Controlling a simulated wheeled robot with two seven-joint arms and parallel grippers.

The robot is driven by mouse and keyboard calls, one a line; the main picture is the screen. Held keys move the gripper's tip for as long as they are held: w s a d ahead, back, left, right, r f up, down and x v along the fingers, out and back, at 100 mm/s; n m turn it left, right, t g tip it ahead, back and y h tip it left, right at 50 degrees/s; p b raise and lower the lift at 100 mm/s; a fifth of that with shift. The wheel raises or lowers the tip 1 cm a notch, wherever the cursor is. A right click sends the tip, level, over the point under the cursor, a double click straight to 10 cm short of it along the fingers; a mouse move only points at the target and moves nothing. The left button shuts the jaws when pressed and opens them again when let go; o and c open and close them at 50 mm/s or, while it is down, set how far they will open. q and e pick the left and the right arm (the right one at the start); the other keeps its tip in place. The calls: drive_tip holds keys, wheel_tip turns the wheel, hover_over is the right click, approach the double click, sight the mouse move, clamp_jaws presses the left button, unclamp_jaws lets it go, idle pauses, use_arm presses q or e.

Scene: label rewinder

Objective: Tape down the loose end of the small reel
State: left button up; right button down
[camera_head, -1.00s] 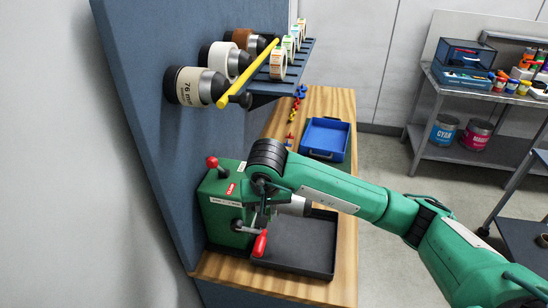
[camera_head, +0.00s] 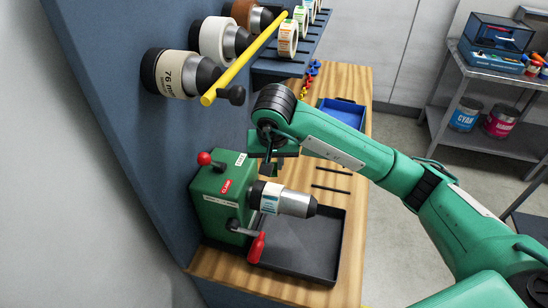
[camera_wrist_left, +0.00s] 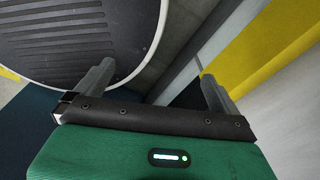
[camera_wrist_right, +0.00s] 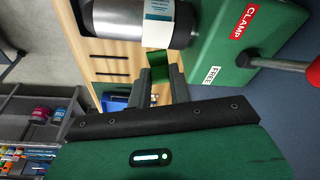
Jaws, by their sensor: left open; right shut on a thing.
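The small reel (camera_head: 270,197) is a narrow white band with pale blue labels around the silver spindle (camera_head: 296,203) of the green rewinder (camera_head: 212,190). It also shows in the right wrist view (camera_wrist_right: 158,14), where a white flap (camera_wrist_right: 155,33) lies at its lower edge; I cannot tell whether it is stuck down. My right gripper (camera_wrist_right: 160,82) is shut on a small green strip (camera_wrist_right: 159,62), just beside the reel and apart from the spindle. In the head view it is behind the reel, partly hidden by my arm. My left gripper (camera_wrist_left: 155,85) is open and empty, away from the rewinder.
A black tray (camera_head: 300,248) lies under the spindle. A red-handled crank (camera_head: 256,247) and red-knobbed lever (camera_head: 204,158) stick out of the rewinder. A yellow bar (camera_head: 240,62) and larger reels (camera_head: 172,76) are above. A blue bin (camera_head: 343,112) sits behind.

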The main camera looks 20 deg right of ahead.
sight(274, 172)
drive_tip(key=shift+f, duration=0.35)
drive_tip(key=shift+w+d+f, duration=0.1)
drive_tip(key=shift+f, duration=0.2)
drive_tip(key=shift+w+f+b, duration=0.1)
drive_tip(key=shift+f+b, duration=0.25)
drive_tip(key=shift+f, duration=0.65)
drive_tip(key=shift+f+b, duration=0.3)
drive_tip(key=shift+f, duration=0.55)
use_arm(q)
drive_tip(key=shift+w+d+f+b, duration=0.1)
drive_tip(key=shift+w+f+b, duration=0.05)
drive_tip(key=shift+f+b, duration=0.7)
drive_tip(key=shift+w+d+f+b, duration=0.15)
drive_tip(key=shift+f+b, duration=0.35)
drive_tip(key=shift+f, duration=0.65)
use_arm(e)
drive_tip(key=shift+f, duration=1.1)
use_arm(q)
drive_tip(key=shift+a+f+b, duration=0.1)
drive_tip(key=shift+f+b, duration=0.25)
use_arm(e)
drive_tip(key=shift+s+f, duration=0.2)
drive_tip(key=shift+f, duration=0.1)
